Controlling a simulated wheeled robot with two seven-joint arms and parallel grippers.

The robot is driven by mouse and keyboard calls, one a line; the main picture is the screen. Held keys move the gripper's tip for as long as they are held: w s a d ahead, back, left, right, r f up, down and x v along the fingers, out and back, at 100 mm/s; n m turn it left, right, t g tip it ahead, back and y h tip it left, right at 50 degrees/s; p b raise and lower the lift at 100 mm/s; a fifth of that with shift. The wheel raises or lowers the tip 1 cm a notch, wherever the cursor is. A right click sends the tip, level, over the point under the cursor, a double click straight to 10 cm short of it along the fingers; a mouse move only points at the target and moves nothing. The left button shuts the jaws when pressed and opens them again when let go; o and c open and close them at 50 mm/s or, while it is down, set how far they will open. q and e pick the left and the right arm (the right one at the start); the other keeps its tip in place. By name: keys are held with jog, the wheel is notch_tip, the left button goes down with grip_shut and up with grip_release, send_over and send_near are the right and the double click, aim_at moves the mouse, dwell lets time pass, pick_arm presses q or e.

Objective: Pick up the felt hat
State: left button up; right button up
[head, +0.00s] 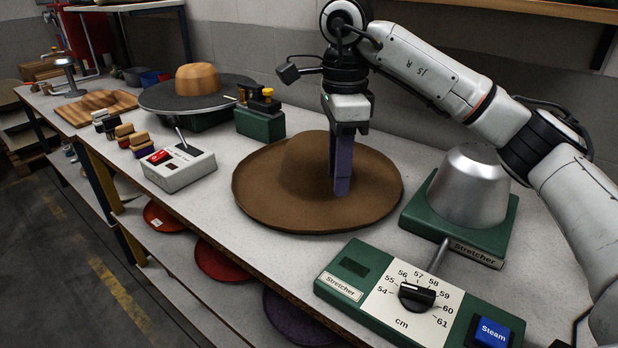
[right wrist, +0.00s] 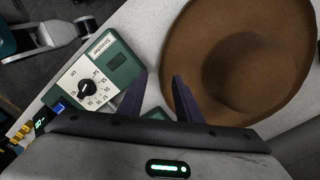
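The brown felt hat (head: 270,185) lies brim-down on the grey bench, its rounded crown up. It fills the upper right of the right wrist view (right wrist: 240,65). My right gripper (head: 342,185) points down in front of the right part of the hat in the head view, hiding some of the crown and brim. In the right wrist view its two purple fingers (right wrist: 158,78) are apart with nothing between them. One finger overlaps the brim edge; the other is outside the hat. I cannot tell whether a finger touches the felt. My left gripper is not in view.
A metal stretcher dome (head: 470,185) on a green base stands right of the hat. The stretcher control box (head: 360,295) with dial is in front. A switch box (head: 180,168), green stamp block (head: 260,122) and platter with wooden hat block (head: 197,78) stand left.

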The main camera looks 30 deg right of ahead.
jog(key=b, duration=0.1)
send_over(333, 225)
jog(key=f, duration=0.5)
jog(key=shift+w+d+f, duration=0.15)
jog(key=shift+w+f, duration=0.05)
jog(key=shift+f, duration=0.2)
jog(key=shift+s+f, duration=0.2)
jog(key=shift+f, duration=2.75)
jog(key=shift+a, duration=0.2)
grip_shut()
